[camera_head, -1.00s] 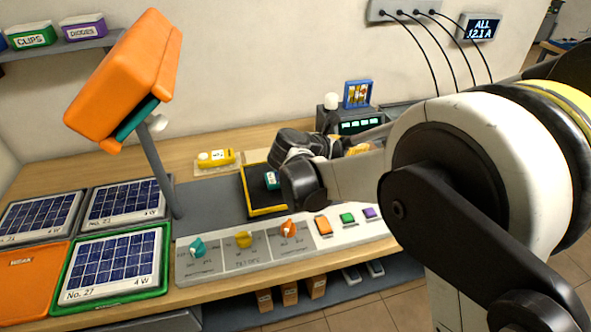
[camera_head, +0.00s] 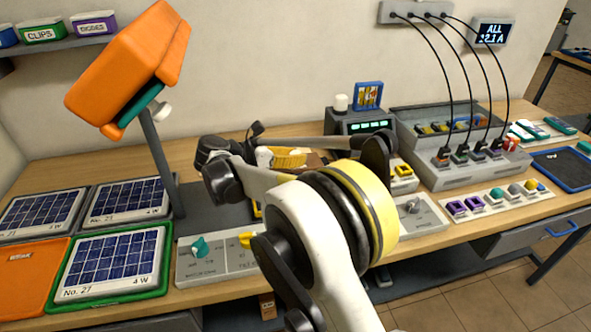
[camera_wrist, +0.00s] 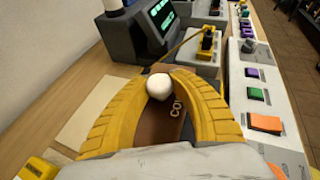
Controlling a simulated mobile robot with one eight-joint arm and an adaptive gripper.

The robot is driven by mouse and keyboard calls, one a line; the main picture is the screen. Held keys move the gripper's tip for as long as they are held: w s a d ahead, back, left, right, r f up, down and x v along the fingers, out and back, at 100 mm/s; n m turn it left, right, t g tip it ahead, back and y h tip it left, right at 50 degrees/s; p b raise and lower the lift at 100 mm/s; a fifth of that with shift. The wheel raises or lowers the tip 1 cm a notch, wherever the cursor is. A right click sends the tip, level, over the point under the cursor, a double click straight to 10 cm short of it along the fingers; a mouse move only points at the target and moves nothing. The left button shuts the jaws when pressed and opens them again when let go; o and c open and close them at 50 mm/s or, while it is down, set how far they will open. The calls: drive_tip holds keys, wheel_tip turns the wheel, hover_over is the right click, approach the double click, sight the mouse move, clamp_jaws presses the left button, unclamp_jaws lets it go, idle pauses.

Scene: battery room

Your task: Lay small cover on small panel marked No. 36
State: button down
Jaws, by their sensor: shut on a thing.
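My gripper (camera_wrist: 160,95) is shut on a brown cover (camera_wrist: 170,122) with a round white knob (camera_wrist: 159,86). Its curved yellow fingers lie on both sides of the knob, and part of white lettering shows on the cover. In the head view my gripper (camera_head: 287,157) is above the middle of the bench, partly behind my arm. Small solar panels lie at the left: one marked No. 27 (camera_head: 110,262) in a green frame, one behind it (camera_head: 125,203), and one at the far left (camera_head: 40,215). I cannot read No. 36 on any panel.
An orange lamp (camera_head: 135,65) on a grey post stands beside the panels. An orange flat piece (camera_head: 35,275) lies left of No. 27. A control strip (camera_head: 215,262) runs along the front edge. A charger with cables (camera_head: 450,165) stands at the right.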

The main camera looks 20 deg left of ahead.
drive_tip(key=shift+f+b, duration=0.8)
drive_tip(key=shift+f, duration=1.05)
drive_tip(key=shift+f, duration=0.15)
drive_tip(key=c, duration=1.2)
unclamp_jaws()
drive_tip(key=shift+o, duration=0.2)
